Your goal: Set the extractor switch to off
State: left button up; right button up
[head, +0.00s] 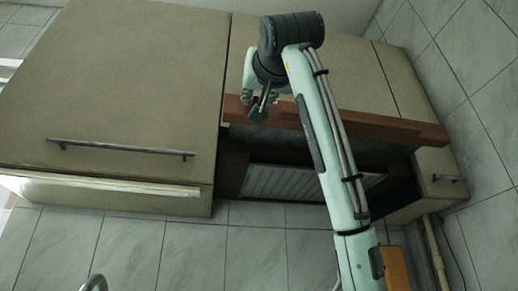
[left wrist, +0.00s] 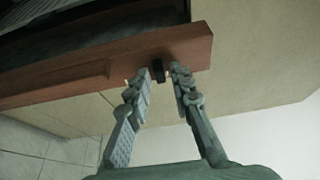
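The extractor hood has a reddish-brown wooden trim (head: 395,130) and a pale slatted grille (head: 290,182) underneath. In the left wrist view the trim (left wrist: 70,80) crosses the upper left and ends right of my fingers. A small black switch (left wrist: 158,70) sits on the trim's face, between my fingertips in that view. Its setting cannot be read. My left gripper (head: 257,108) is at the left end of the trim; its fingers (left wrist: 160,76) are apart, with nothing held. Whether they touch the trim is unclear. In the head view the switch is not distinguishable. My right gripper is not in view.
A large beige cabinet door (head: 110,80) with a bar handle (head: 120,149) is left of the hood. Beige panels (head: 370,70) rise above the trim. A narrow cabinet (head: 437,180) and pipe (head: 436,250) are at right. Tiled wall (head: 200,255) lies below.

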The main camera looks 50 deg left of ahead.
pick_arm(q)
jog(key=shift+o, duration=0.4)
jog(key=v, duration=1.2)
